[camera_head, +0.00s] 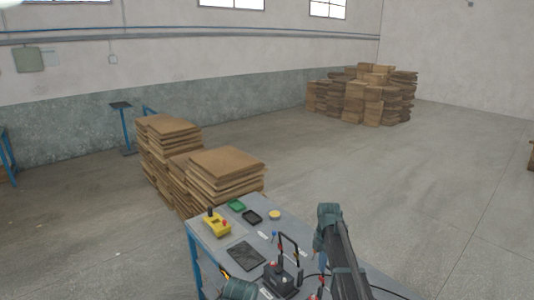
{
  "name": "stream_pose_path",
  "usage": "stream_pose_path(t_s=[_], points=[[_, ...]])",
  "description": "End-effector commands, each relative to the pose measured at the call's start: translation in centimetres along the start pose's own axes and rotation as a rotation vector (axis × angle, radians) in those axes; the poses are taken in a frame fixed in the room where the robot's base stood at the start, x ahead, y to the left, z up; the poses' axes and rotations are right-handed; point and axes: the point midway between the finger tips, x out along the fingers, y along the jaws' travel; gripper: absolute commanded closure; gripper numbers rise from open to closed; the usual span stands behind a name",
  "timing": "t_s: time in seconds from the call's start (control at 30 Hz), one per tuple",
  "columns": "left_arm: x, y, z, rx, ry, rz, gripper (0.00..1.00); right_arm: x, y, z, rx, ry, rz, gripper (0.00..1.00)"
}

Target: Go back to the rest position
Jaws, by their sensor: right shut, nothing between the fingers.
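My right arm (343,255) rises from the bottom edge, right of the middle, over the workbench. Its teal joint (328,213) is at the top of the bend. My right gripper is shut and empty, low by the bench; its fingers are hard to tell from the dark items there. A teal part of my left arm (238,290) shows at the bottom edge, and the left gripper is not in view.
The grey workbench (211,258) holds a yellow device (216,226), a green tray (236,206), a black tray (252,216), a dark flat panel (246,256) and a dark block (281,279). Cardboard stacks (227,165) stand behind it. Floor (430,190) to the right is clear.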

Motion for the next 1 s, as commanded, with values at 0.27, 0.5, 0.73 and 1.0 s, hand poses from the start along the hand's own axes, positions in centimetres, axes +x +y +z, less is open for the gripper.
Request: stream_pose_path(t_s=[0.27, 0.5, 0.73, 1.0], points=[[7.7, 0.7, -0.5, 0.007, 0.001, -0.002, 0.50, 8.1, -6.5, -12.2, 0.564, -0.040, -0.014, 1.00], [12.9, 1.2, -0.8, 0.013, 0.003, -0.003, 0.50, 13.6, -12.8, -19.9, 1.061, -0.080, 0.003, 1.00], [16.4, 1.5, -1.1, 0.018, 0.003, -0.004, 0.50, 17.2, -17.9, -24.4, 1.442, -0.106, 0.035, 1.00], [17.5, 1.6, -1.1, 0.020, 0.004, -0.004, 0.50, 18.3, -19.9, -25.9, 1.621, -0.116, 0.055, 1.00]])
